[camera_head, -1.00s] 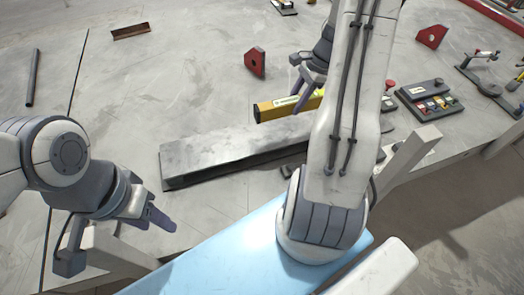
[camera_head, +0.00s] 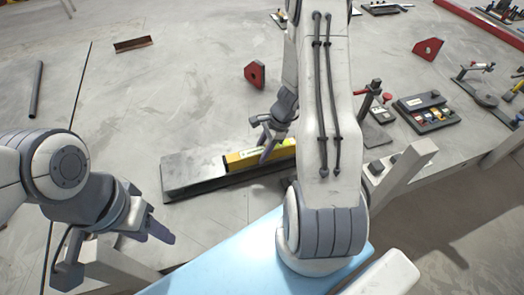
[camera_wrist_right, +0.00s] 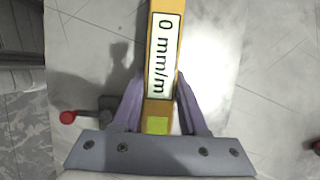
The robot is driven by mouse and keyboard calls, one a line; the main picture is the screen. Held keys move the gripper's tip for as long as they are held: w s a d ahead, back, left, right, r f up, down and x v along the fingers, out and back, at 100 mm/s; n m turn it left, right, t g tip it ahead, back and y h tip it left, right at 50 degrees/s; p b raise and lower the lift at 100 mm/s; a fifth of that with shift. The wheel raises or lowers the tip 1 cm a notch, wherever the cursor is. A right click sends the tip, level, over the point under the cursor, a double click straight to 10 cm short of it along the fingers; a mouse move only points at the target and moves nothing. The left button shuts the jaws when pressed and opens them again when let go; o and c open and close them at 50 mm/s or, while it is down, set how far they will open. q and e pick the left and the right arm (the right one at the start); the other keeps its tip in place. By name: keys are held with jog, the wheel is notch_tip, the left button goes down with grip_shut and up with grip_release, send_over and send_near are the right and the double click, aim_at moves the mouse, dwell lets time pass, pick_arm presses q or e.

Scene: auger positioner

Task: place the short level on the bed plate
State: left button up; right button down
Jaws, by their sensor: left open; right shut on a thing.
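The short level is a yellow bar (camera_head: 250,157) in the head view, lying along the top of the grey bed plate (camera_head: 190,175). My right gripper (camera_head: 268,140) is shut on the level. In the right wrist view the level (camera_wrist_right: 163,55) shows a "0 mm/m" label and sits between the fingers of my right gripper (camera_wrist_right: 160,95). I cannot tell whether the level touches the plate or hangs just above it. My right arm hides the plate's right end. My left gripper (camera_head: 145,225) is open and empty at the front left, apart from the plate.
Red magnet squares (camera_head: 255,74) and (camera_head: 429,49) stand behind the plate. A button panel (camera_head: 427,112) and a red-handled clamp (camera_head: 372,105) are at the right. A dark rod (camera_head: 36,90) and a brown angle piece (camera_head: 132,44) lie at the left.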

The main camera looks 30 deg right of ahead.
jog(key=shift+f+b, duration=0.55)
jog(key=shift+f, duration=0.05)
jog(key=shift+c, duration=2.2)
grip_release()
jog(key=shift+r, duration=0.1)
